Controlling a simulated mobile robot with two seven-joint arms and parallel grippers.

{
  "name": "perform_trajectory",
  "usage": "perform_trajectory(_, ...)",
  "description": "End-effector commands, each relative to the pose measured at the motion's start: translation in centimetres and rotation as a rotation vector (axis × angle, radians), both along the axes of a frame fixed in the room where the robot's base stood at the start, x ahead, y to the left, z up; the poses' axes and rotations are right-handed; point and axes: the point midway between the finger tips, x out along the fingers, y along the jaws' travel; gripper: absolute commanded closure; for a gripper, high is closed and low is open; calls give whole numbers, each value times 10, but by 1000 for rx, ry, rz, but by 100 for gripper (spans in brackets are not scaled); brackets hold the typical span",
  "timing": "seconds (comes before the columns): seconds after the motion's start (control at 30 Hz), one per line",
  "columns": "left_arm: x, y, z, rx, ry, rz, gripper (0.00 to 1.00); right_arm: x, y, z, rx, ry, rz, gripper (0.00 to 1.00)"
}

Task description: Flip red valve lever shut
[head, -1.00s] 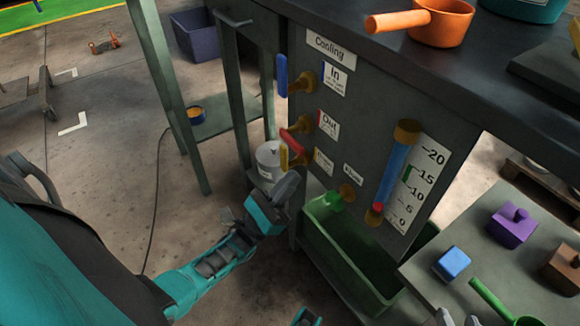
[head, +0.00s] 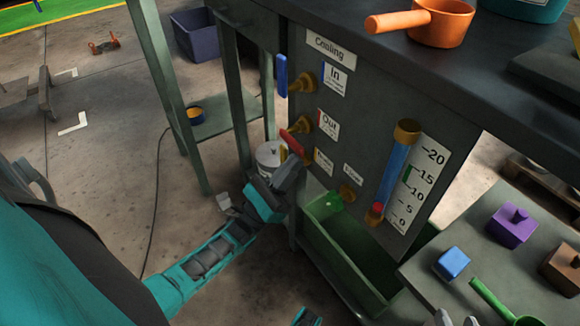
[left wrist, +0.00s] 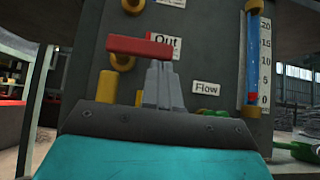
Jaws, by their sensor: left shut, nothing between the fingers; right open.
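The red valve lever (head: 292,142) sits on the brass valve beside the "Out" label and slants down to the right in the head view. In the left wrist view the red lever (left wrist: 150,47) lies about level across the picture. My left gripper (head: 292,170) is shut and empty, just below the lever's lower end. In the left wrist view its fingers (left wrist: 162,78) point up at the lever's underside, right of the valve body. I cannot tell whether they touch it. My right gripper (head: 457,319) is open at the bottom edge, mostly cut off.
A blue lever (head: 282,76) is on the "In" valve above. A yellow lever (left wrist: 103,86) is below the red one. The level tube (head: 395,172) stands to the right. A green bin (head: 345,262) is below the panel. A side table (head: 420,265) holds several blocks.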

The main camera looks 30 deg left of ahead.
Motion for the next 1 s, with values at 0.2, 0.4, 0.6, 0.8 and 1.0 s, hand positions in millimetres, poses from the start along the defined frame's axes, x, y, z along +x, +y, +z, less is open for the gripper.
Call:
perform_trajectory(0.2, 0, -1, 3, -39, 17, 0, 100, 0, 0, 5, 0, -1, -1, 57)
perform_trajectory(0.4, 0, -2, 4, -81, 35, 1, 100, 1, -1, 7, -1, -10, -3, 57)
perform_trajectory(0.6, 0, -2, 5, -109, 47, 1, 100, 1, -3, 8, -5, -8, -6, 57)
perform_trajectory(0.8, -1, -2, 7, -148, 62, 2, 100, 1, -5, 9, -9, -5, -9, 57)
perform_trajectory(1.0, -1, 2, 9, -209, 87, 1, 100, 0, -6, 11, -12, -2, -12, 57)
